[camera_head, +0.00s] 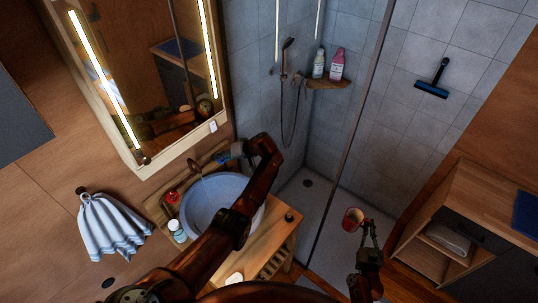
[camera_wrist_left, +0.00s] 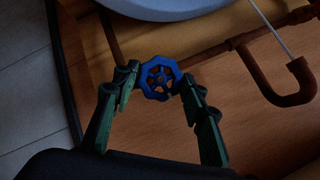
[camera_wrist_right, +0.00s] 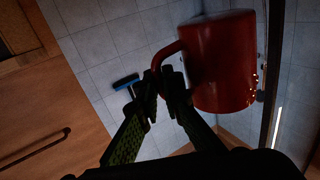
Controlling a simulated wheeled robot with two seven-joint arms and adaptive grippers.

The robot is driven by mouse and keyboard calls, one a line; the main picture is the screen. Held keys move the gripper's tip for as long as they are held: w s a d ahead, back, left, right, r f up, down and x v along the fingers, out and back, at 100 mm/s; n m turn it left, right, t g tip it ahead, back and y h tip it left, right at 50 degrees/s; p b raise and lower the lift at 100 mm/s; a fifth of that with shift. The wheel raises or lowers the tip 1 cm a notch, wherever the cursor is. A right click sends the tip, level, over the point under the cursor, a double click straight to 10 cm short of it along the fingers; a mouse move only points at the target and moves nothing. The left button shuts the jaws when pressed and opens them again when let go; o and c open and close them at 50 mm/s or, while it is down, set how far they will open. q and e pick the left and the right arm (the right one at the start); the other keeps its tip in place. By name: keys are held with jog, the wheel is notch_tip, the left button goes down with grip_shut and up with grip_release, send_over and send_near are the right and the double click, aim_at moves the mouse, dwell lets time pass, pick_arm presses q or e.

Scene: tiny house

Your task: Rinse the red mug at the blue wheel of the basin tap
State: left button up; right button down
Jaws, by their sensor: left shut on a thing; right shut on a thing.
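The red mug (camera_head: 352,222) is held up at the right, its opening toward the head camera. My right gripper (camera_head: 369,235) is shut on its handle; in the right wrist view the mug (camera_wrist_right: 220,60) hangs beside the fingertips (camera_wrist_right: 167,80). The round blue basin (camera_head: 238,183) stands on a wooden counter to the left, well apart from the mug. The copper tap (camera_head: 194,165) curves over its far side. My left gripper (camera_head: 228,153) reaches behind the basin. In the left wrist view its fingertips (camera_wrist_left: 158,82) are closed on both sides of the blue wheel (camera_wrist_left: 159,66).
A glass panel edge (camera_head: 347,140) stands between basin and mug. A wooden cabinet (camera_head: 470,205) is at the right. A striped towel (camera_head: 112,222) hangs at the left.

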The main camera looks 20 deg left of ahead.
pick_arm(q)
jog(key=shift+m, duration=0.6)
jog(key=shift+d, duration=0.1)
jog(key=o, duration=1.2)
jog(key=v, duration=1.2)
jog(key=shift+w+d+f, duration=0.1)
jog(key=shift+w+f, duration=0.05)
jog(key=shift+w, duration=0.05)
